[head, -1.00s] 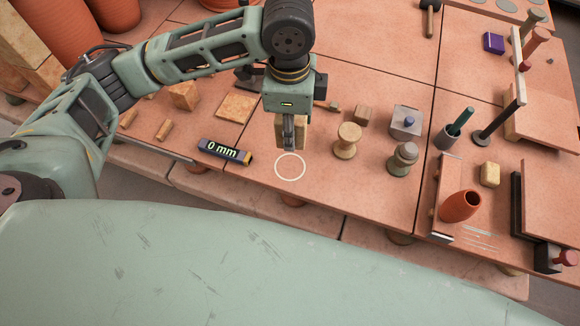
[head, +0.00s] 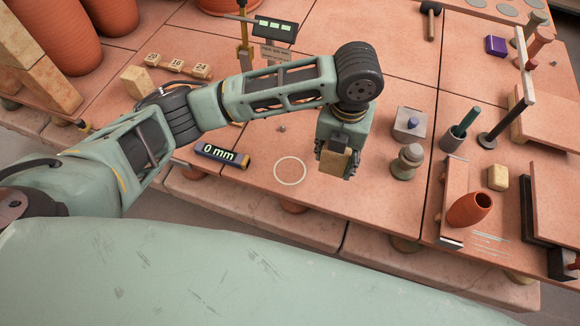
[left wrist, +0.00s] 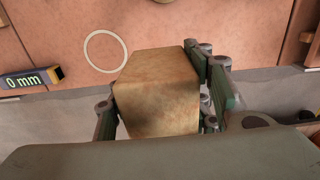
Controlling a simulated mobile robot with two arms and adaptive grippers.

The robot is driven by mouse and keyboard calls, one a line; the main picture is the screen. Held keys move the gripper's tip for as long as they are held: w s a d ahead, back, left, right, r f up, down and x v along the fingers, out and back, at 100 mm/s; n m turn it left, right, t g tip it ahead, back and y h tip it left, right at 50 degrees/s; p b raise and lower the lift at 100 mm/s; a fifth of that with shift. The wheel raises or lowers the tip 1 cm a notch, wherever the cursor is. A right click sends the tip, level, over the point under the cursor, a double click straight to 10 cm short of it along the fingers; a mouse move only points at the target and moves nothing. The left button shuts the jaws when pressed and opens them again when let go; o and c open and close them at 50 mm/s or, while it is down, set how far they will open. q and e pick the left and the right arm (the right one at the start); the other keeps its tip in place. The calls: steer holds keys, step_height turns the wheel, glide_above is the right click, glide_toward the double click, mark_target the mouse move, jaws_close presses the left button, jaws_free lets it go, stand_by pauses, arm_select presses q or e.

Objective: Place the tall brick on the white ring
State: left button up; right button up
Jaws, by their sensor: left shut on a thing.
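The tall brick (head: 333,163), tan and block-shaped, is held in my left gripper (head: 340,164), which is shut on it. In the left wrist view the brick (left wrist: 158,95) fills the middle, between the green fingers. The white ring (head: 275,171) is a thin outline lying on the terracotta tabletop. In the head view the gripper and brick are just right of the ring, apparently above the table. In the left wrist view the ring (left wrist: 86,50) shows whole and empty, beyond the brick and to its left. My right gripper is not in view.
A gauge reading 0 mm (head: 221,155) lies left of the ring. A grey-green knobbed piece (head: 406,161) stands close right of the gripper, with a grey block (head: 409,124) behind. An orange cup (head: 468,210) lies farther right. The tabletop's front edge runs just before the ring.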

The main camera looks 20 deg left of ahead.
arm_select(q)
steer(key=a+f, duration=0.2)
steer(key=a, duration=0.1)
steer(key=a+f+p, duration=0.1)
steer(key=a+f, duration=0.1)
steer(key=a, duration=0.2)
steer(key=w+a+f, duration=0.1)
steer(key=a+f, duration=0.1)
steer(key=a, duration=0.1)
steer(key=shift+a+f, duration=0.1)
steer(key=shift+a, duration=0.3)
step_height(320, 180, down, 4)
steer(key=shift+s+a+r+p, duration=0.1)
steer(key=shift+r+p, duration=0.1)
steer(key=shift+p, duration=0.2)
steer(key=shift+f, duration=0.3)
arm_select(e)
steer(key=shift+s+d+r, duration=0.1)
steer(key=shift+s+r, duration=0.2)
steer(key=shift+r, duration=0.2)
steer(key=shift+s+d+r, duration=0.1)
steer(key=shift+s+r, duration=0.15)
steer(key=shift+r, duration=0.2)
arm_select(q)
steer(key=shift+f, duration=0.15)
steer(key=o, duration=1.4)
